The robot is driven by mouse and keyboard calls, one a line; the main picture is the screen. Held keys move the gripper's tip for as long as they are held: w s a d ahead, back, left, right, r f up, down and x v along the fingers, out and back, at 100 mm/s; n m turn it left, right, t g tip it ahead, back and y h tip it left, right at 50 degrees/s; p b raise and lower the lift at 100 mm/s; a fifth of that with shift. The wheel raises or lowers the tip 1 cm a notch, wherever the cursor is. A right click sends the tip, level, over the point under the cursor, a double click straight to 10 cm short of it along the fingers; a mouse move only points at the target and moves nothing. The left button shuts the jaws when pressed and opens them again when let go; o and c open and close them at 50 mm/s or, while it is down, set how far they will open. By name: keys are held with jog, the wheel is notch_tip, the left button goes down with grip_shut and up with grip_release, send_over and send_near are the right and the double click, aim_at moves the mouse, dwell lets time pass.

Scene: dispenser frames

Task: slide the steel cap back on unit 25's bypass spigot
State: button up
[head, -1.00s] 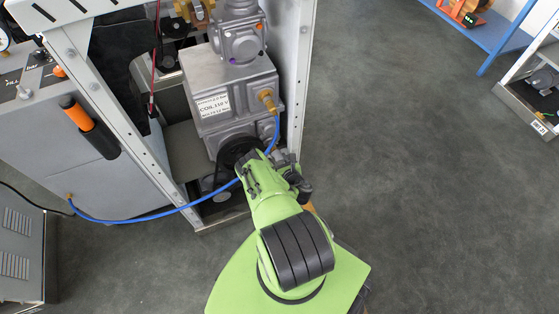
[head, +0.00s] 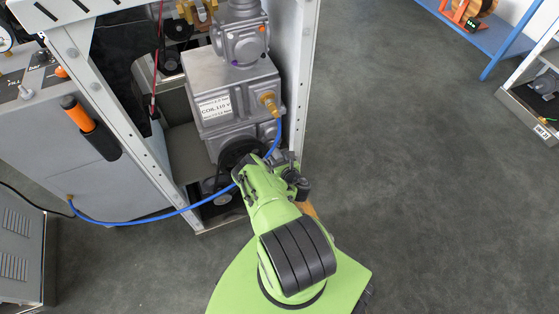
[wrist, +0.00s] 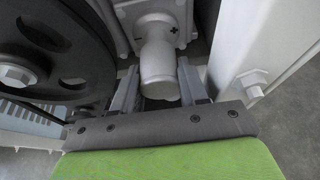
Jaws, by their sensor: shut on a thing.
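My gripper (wrist: 158,68) shows in the wrist view with one finger on each side of a pale, rounded cylinder, which I take to be the steel cap (wrist: 160,82). The fingers are shut on it. The cylinder points toward me from a grey housing (wrist: 120,12) with plus and minus marks near it. I cannot tell where cap ends and spigot begins, or how far the cap is on. In the head view my arm reaches the lower right of the grey pump body (head: 232,85) inside the open frame; the cap is hidden there.
A black pulley (wrist: 50,55) is close left of my gripper. A pale frame post (wrist: 262,65) with a bolt stands close right. A blue hose (head: 135,221) curves past my wrist, near a brass fitting (head: 269,104). The floor (head: 410,170) at right is clear.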

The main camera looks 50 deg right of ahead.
jog(key=shift+w+d, duration=0.3)
jog(key=shift+w, duration=0.2)
jog(key=o, duration=1.1)
jog(key=p+v, duration=0.6)
jog(key=v, duration=0.9)
jog(key=shift+s+a+r, duration=0.1)
jog(key=shift+s+a, duration=0.1)
jog(key=shift+s, duration=0.1)
